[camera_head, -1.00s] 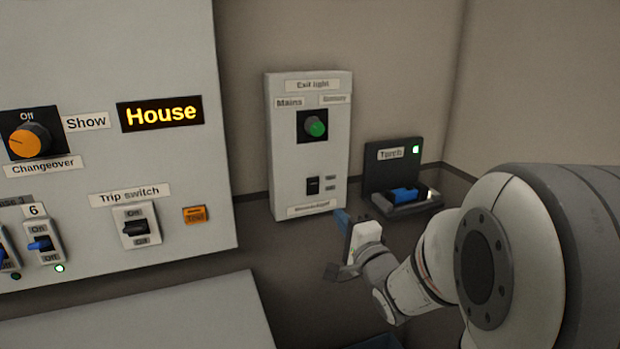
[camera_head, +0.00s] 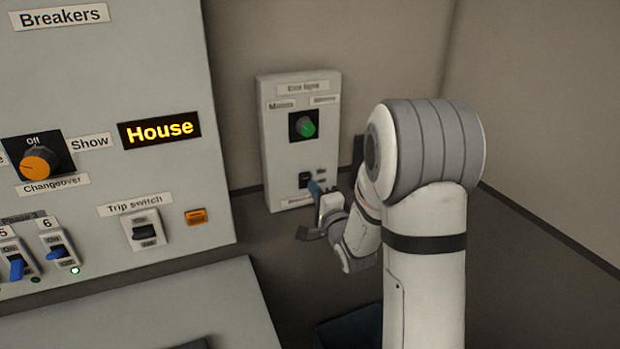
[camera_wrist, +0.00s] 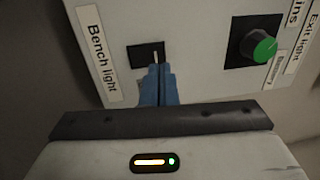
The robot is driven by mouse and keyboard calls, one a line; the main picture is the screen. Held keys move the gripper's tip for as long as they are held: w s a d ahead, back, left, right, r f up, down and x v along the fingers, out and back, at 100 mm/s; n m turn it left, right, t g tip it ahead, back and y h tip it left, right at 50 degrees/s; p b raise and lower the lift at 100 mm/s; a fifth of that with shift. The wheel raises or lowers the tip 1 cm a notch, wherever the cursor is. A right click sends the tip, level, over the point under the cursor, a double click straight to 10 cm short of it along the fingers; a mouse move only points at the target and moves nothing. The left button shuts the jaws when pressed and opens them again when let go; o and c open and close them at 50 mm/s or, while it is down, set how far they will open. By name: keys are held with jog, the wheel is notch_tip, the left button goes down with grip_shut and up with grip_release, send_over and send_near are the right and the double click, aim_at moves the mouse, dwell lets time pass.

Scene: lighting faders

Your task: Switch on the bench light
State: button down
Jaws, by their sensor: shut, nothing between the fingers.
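The bench light switch (camera_head: 305,180) is a small black switch low on the pale wall box (camera_head: 270,150). In the wrist view the switch (camera_wrist: 146,54) sits beside a label reading "Bench light" (camera_wrist: 99,54). My gripper (camera_head: 314,186) is shut and empty, its blue fingertips at the switch's lower right in the head view. In the wrist view the shut fingertips (camera_wrist: 160,68) overlap the edge of the black switch. I cannot tell whether they touch it. The fingers hide part of the switch, and its position is not clear.
A green knob (camera_head: 308,128) is on the same box, above the switch. A large breaker panel (camera_head: 110,100) with an orange changeover knob (camera_head: 38,163) and a trip switch (camera_head: 145,231) stands to the left. A pale desk surface (camera_head: 230,310) lies below.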

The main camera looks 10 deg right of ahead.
aim_at(306, 177)
jog(key=shift+p+x, duration=0.35)
jog(key=shift+x, duration=1.1)
jog(key=shift+w+a+r, duration=0.15)
jog(key=shift+a, duration=0.25)
jog(key=shift+d, duration=0.4)
jog(key=r+b+v, duration=0.3)
jog(key=v, duration=1)
jog(key=shift+s+b, duration=0.3)
jog(key=shift+s, duration=0.25)
